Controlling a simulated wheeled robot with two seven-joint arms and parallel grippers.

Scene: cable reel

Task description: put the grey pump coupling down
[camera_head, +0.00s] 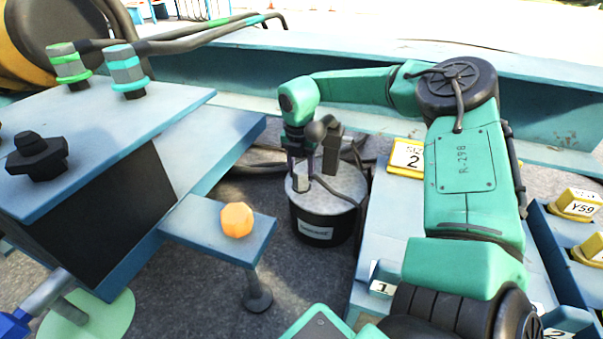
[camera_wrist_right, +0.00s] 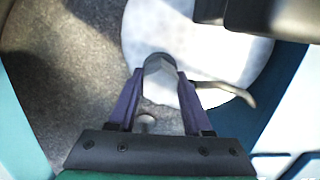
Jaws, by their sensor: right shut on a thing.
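My right gripper (camera_head: 299,172) points down over the left part of the pump's round grey lid. In the right wrist view its two purple fingers (camera_wrist_right: 160,85) are closed on the grey pump coupling (camera_wrist_right: 160,65), whose rounded end shows between the tips. In the head view the coupling (camera_head: 300,184) is a small grey piece at the fingertips, partly hidden. The pump (camera_head: 326,225) is a black cylinder with a white label, standing on the ground. I cannot tell whether the coupling touches the lid. My left gripper is out of view.
A dark upright block (camera_head: 333,150) stands on the lid, with dark hoses nearby. A small blue shelf (camera_head: 190,223) with an orange cap (camera_head: 237,220) is to the left. A yellow-framed "2" sign (camera_head: 407,157) stands to the right. Bare ground lies between shelf and pump.

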